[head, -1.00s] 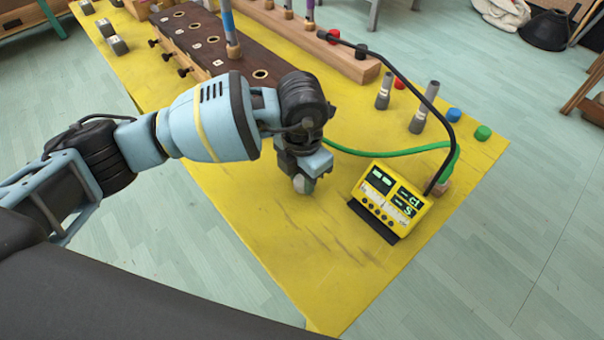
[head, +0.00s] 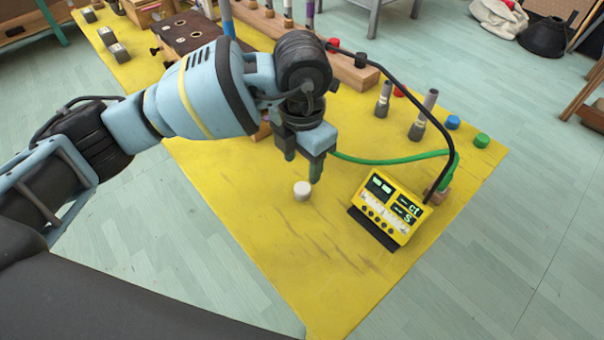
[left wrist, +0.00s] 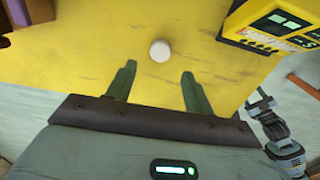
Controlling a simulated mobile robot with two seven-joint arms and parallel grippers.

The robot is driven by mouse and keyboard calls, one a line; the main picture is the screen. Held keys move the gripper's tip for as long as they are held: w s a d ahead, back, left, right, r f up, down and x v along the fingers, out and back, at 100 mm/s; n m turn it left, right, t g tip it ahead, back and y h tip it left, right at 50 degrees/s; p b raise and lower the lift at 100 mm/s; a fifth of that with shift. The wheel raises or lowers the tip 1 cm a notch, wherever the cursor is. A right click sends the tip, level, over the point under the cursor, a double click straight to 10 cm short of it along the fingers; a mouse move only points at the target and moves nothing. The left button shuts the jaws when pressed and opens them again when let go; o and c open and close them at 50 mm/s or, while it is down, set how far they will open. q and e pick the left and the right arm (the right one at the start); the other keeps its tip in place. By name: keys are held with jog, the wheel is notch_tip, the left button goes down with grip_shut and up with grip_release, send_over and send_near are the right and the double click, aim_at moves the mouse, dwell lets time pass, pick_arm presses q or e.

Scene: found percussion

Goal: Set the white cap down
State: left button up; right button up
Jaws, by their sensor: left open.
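The white cap (head: 302,190) stands on the yellow mat (head: 290,270), to the left of the yellow meter. It also shows in the left wrist view (left wrist: 160,51), beyond the fingertips and clear of them. My left gripper (head: 302,168) is open and empty, above and just behind the cap in the head view. In the left wrist view its two green fingers (left wrist: 156,72) are spread apart with bare mat between them.
A yellow meter (head: 387,208) stands right of the cap, with a black curved arm and a green cable (head: 390,159) near it. Grey tubes (head: 422,115) and blue and green caps lie farther right. The mat in front of the cap is clear.

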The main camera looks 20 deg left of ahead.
pick_arm(q)
jog(key=shift+r, duration=2.25)
